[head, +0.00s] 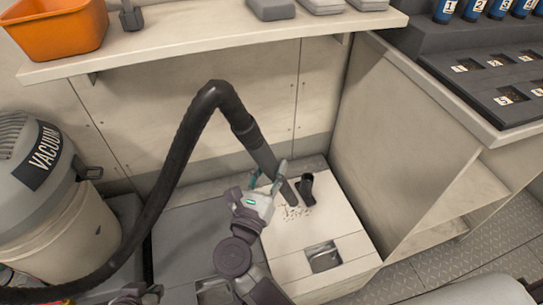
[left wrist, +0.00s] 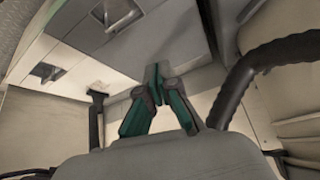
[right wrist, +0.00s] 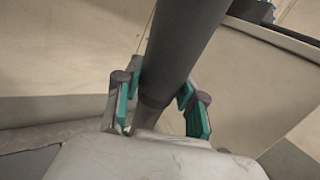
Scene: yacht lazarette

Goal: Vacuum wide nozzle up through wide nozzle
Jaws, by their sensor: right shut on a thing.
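The dark wide nozzle (head: 306,188) stands on the pale locker top (head: 335,215), beside a scatter of crumbs (head: 293,213). My right gripper (head: 268,177) is shut on the grey wand (head: 262,155) at the end of the black vacuum hose (head: 178,150). The wand slants down, its lower end close to the nozzle's left side in the head view; contact cannot be told. In the right wrist view the wand (right wrist: 180,50) runs between the fingers (right wrist: 155,98). My left gripper shows at the head view's bottom left (head: 140,292). In the left wrist view its fingertips (left wrist: 154,75) meet with nothing between them.
The vacuum (head: 35,175) stands at the left. A shelf (head: 200,50) above carries an orange bin (head: 55,28) and grey cases (head: 270,9). A partition (head: 395,140) stands right of the locker. A numbered dark tray (head: 490,80) lies at the upper right.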

